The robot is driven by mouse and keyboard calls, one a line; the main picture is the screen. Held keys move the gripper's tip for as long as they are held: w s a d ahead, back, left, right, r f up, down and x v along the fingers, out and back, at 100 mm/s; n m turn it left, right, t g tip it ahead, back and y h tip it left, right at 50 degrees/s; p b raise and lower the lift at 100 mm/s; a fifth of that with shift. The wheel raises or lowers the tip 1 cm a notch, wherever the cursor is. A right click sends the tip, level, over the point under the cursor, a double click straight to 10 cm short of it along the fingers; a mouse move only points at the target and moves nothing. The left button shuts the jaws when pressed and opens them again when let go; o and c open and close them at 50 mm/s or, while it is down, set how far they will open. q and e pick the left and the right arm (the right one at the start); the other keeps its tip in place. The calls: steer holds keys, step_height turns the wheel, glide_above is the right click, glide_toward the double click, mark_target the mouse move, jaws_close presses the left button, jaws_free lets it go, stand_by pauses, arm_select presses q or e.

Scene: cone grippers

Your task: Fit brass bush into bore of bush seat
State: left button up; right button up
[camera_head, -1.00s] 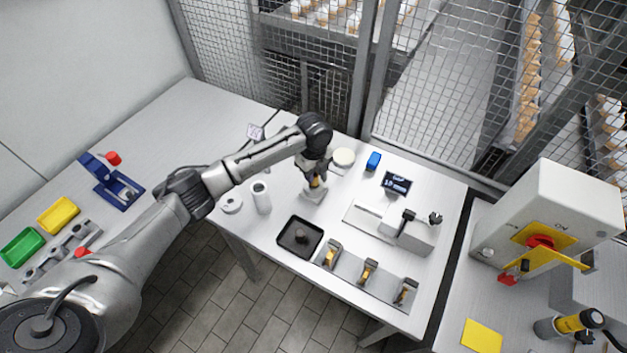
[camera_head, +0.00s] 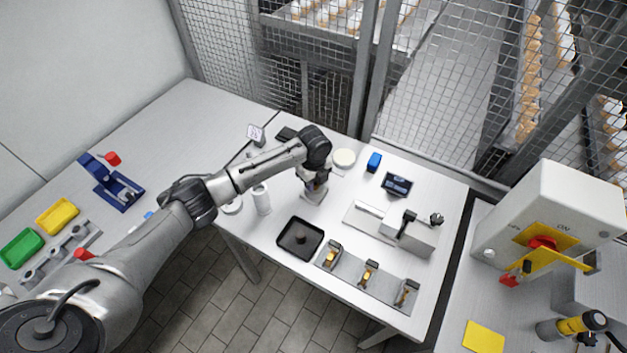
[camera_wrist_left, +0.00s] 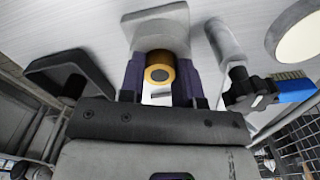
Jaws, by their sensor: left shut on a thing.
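My left gripper (camera_head: 317,184) is shut on the brass bush (camera_wrist_left: 159,74), which shows as a brass ring with a dark centre between the fingers in the left wrist view. In the head view the gripper points down at the grey bush seat (camera_head: 312,197) on the table. The bush seat also shows just beyond the bush in the left wrist view (camera_wrist_left: 155,18). The bore is hidden behind the gripper and bush, so I cannot tell whether the bush has entered it. My right gripper is not in view.
A black tray (camera_head: 284,247) lies in front of the seat, beside a rack (camera_head: 345,284) with several brass-coloured parts. A white cylinder (camera_head: 262,208) stands left of the seat. A grey fixture (camera_head: 405,236) stands to the right.

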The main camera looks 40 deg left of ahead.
arm_select(q)
steer(key=shift+s+a+f, duration=0.15)
steer(key=shift+s+f, duration=0.1)
steer(key=shift+f, duration=0.55)
steer(key=o, duration=0.7)
steer(key=shift+w, duration=0.1)
steer(key=shift+o, duration=0.6)
steer(key=shift+w, duration=0.25)
steer(key=shift+o, duration=1.1)
steer(key=shift+s, duration=0.1)
steer(key=shift+r, duration=0.4)
step_height(320, 180, up, 13)
steer(key=p, duration=0.1)
steer(key=shift+d, duration=0.2)
